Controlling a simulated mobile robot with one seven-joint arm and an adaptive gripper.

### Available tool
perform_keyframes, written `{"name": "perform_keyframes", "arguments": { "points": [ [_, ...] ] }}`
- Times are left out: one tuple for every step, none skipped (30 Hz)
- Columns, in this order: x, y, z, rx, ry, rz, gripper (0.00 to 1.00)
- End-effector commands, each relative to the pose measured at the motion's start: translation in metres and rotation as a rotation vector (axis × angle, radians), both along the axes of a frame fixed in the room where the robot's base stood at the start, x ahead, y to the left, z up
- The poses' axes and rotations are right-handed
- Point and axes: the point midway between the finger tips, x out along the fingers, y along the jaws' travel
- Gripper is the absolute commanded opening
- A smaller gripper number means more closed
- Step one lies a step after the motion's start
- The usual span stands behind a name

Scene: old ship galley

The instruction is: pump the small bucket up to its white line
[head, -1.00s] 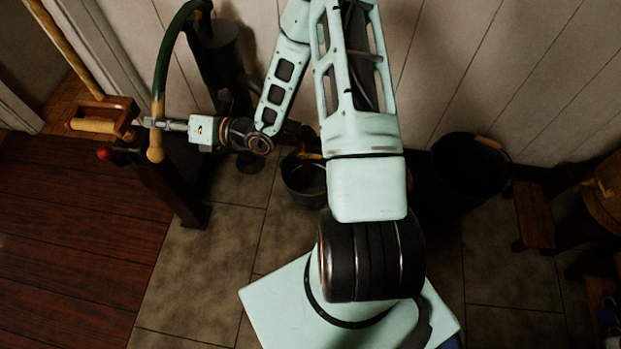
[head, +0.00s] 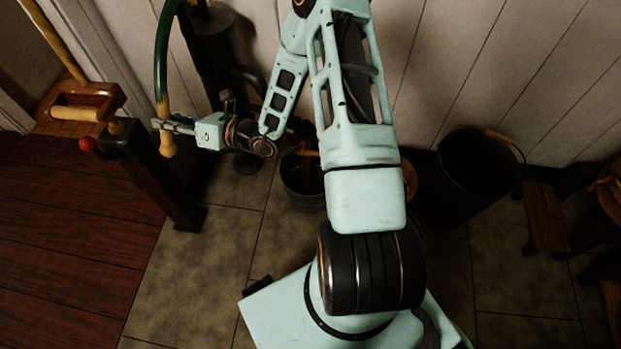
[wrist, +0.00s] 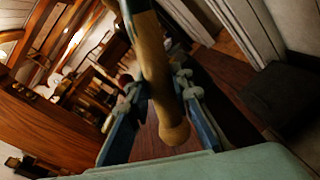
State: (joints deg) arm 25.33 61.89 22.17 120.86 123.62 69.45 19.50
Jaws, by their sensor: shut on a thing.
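The pump lever is a long curved green bar (head: 161,62) with a pale wooden grip (head: 167,147) at its lower end. My gripper (head: 163,125) is shut on this wooden grip, which also shows in the wrist view (wrist: 171,118) between the two fingers (wrist: 160,95). The dark pump body (head: 208,45) stands against the wall behind the lever. The small dark bucket (head: 300,190) stands on the tiles, partly hidden by my arm. Something reddish shows inside it. Its white line and any water level cannot be made out.
A wooden-handled tool (head: 88,105) is at left. A larger dark bucket (head: 470,185) and a wooden stool (head: 545,220) stand at right. Tiles in front are clear.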

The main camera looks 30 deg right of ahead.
Motion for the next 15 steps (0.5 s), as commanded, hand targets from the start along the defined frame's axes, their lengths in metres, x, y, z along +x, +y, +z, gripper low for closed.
{"name": "perform_keyframes", "arguments": {
  "points": [
    [0.001,-0.003,0.000,0.000,0.003,-0.006,0.00],
    [0.001,-0.003,0.000,0.000,0.003,-0.006,0.00],
    [0.001,-0.003,0.000,0.001,0.003,-0.005,0.00],
    [0.001,-0.003,0.000,0.001,0.003,-0.005,0.00],
    [0.000,-0.003,0.000,0.001,0.003,-0.005,0.00],
    [0.000,-0.003,0.000,0.001,0.003,-0.005,0.00],
    [0.000,-0.002,0.000,0.001,0.003,-0.004,0.00],
    [0.000,-0.002,0.000,0.001,0.003,-0.004,0.00],
    [0.000,-0.002,0.000,0.002,0.003,-0.004,0.00],
    [0.000,-0.002,0.001,0.002,0.004,-0.004,0.00],
    [0.000,-0.002,0.003,0.005,0.006,-0.004,0.00],
    [-0.001,-0.001,0.007,0.010,0.012,-0.004,0.00],
    [-0.002,0.000,0.011,0.016,0.019,-0.003,0.00],
    [-0.003,0.001,0.015,0.023,0.028,-0.003,0.00],
    [-0.005,0.002,0.021,0.034,0.041,-0.003,0.00]
  ]
}}
